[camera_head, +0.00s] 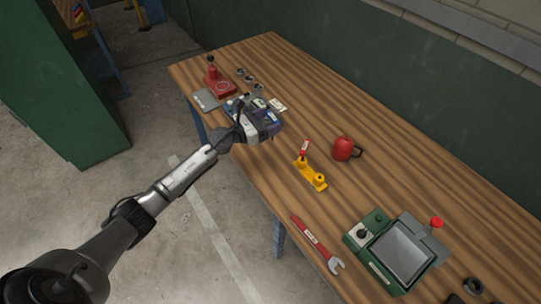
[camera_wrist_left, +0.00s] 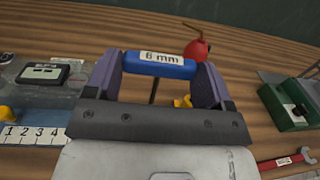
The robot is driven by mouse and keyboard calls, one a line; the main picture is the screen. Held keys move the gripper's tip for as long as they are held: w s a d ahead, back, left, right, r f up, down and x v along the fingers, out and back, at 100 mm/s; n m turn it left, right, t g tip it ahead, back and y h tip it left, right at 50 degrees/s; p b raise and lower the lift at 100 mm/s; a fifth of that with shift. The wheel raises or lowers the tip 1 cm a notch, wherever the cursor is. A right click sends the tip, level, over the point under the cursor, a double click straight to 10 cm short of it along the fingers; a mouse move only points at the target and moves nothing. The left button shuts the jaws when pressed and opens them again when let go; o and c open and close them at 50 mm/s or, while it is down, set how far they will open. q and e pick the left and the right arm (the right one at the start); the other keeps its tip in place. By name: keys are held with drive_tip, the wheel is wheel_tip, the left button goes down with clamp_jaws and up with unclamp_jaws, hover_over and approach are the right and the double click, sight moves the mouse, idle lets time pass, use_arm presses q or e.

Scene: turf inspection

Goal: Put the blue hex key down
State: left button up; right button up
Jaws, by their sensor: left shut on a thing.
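The blue hex key (camera_wrist_left: 170,66), with a white label reading "6 mm" on its handle, lies crosswise between the purple-grey fingers of my left gripper (camera_wrist_left: 160,72). The gripper is shut on the handle. A thin dark shaft shows below the handle in the left wrist view. In the head view my left gripper (camera_head: 266,122) is over the far-left part of the wooden workbench (camera_head: 305,110), and the key is mostly hidden there. I cannot tell the key's height above the bench. My right gripper is not in view.
Near the gripper are a numbered strip (camera_wrist_left: 32,134), a digital gauge (camera_wrist_left: 44,71) and a red device (camera_head: 218,85). A yellow fixture (camera_head: 312,176), red oil can (camera_head: 342,149), red wrench (camera_head: 318,244) and green screen unit (camera_head: 395,252) lie rightward. Bare wood shows between them.

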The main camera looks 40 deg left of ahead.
use_arm(q)
wheel_tip(320, 180, down, 9)
drive_tip(key=a+n+y+b, duration=0.1)
drive_tip(key=b, duration=0.6)
drive_tip(key=shift+w+y, duration=0.2)
drive_tip(key=shift+y, duration=0.1)
drive_tip(key=shift+a, duration=0.1)
drive_tip(key=shift+f, duration=0.1)
drive_tip(key=o, duration=0.9)
